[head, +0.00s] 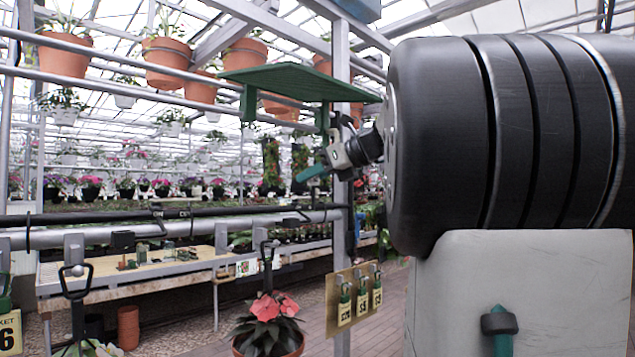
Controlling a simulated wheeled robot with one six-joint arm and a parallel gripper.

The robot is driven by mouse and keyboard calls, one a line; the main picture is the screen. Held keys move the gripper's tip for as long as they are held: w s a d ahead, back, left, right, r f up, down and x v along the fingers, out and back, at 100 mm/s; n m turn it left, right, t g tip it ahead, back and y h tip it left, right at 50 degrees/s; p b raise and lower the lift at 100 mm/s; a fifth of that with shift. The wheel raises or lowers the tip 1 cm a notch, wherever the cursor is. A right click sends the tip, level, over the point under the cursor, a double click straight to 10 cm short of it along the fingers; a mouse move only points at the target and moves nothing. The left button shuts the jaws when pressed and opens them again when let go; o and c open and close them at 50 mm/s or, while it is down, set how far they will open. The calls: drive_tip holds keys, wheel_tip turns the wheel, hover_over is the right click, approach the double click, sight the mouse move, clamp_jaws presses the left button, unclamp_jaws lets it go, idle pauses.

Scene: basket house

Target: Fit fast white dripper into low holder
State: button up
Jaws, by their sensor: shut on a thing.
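My gripper (326,163) is near the middle of the head view, small and partly hidden behind the thick black section of my arm. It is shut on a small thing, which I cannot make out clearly. A pale piece and a teal-green piece show at the gripper, in front of a grey upright post. I cannot tell whether the pale piece is the white dripper. Several small dark clamps or holders sit on the black pipe (90,219), one of them a clip (157,213) left of my gripper. I cannot tell which is the low holder.
A green shelf (300,82) overhangs my gripper closely. The grey post (341,240) stands just behind it. A long bench (75,277) stands behind the pipes. Terracotta pots (168,62) hang above.

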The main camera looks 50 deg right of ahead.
drive_tip(key=w+f, duration=0.1)
drive_tip(key=w, duration=0.6)
drive_tip(key=shift+w+d+f, duration=0.2)
drive_tip(key=shift+w, duration=0.15)
drive_tip(key=shift+f, duration=0.15)
idle(1.0)
drive_tip(key=shift+f, duration=1.3)
drive_tip(key=shift+f, duration=0.15)
drive_tip(key=shift+f, duration=1.35)
drive_tip(key=o, duration=0.8)
